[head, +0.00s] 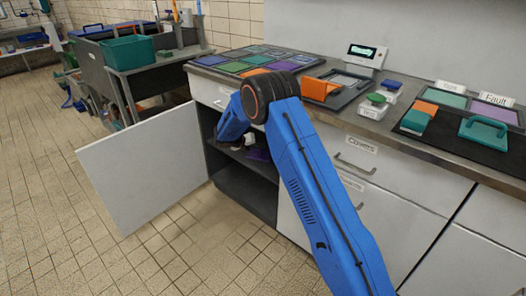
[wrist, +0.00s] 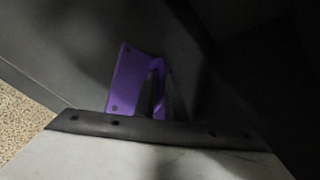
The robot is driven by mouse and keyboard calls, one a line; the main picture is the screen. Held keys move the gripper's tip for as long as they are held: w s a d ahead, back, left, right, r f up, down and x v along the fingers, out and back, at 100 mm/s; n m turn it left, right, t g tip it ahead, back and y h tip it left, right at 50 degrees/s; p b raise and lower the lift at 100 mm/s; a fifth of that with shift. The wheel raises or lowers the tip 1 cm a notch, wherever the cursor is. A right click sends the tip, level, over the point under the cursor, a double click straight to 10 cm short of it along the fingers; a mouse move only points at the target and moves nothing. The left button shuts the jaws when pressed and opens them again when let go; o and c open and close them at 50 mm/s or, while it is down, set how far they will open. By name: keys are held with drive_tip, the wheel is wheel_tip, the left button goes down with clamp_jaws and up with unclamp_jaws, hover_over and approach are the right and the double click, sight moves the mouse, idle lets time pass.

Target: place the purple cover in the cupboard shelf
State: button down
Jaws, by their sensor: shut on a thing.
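The purple cover (wrist: 123,88) is a flat plate with small corner holes and a raised handle. In the wrist view the two dark fingers of my gripper (wrist: 161,80) are shut on its handle. In the head view only a bit of the purple cover (head: 259,155) shows inside the open cupboard, just above the dark cupboard shelf (head: 262,172). My gripper (head: 243,144) reaches into the upper compartment and is partly hidden by my blue arm. I cannot tell whether the cover touches the shelf.
The white cupboard door (head: 142,170) stands wide open to the left. The worktop above carries a grid of coloured covers (head: 258,60), an orange cover (head: 318,89), a small display (head: 363,54) and a teal handled cover (head: 483,132). Closed drawers (head: 355,158) adjoin on the right.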

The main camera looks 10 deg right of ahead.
sight(265, 150)
drive_tip(key=shift+w+d, duration=0.3)
drive_tip(key=shift+d, duration=0.25)
drive_tip(key=shift+w+d, duration=0.3)
drive_tip(key=shift+d, duration=0.25)
drive_tip(key=shift+f, duration=1.7)
drive_tip(key=shift+f, duration=0.15)
drive_tip(key=c, duration=1.8)
unclamp_jaws()
drive_tip(key=shift+r, duration=0.2)
drive_tip(key=v, duration=1.1)
drive_tip(key=shift+s+a+r, duration=0.2)
drive_tip(key=shift+a+r, duration=0.05)
drive_tip(key=shift+a, duration=0.05)
drive_tip(key=shift+a, duration=0.1)
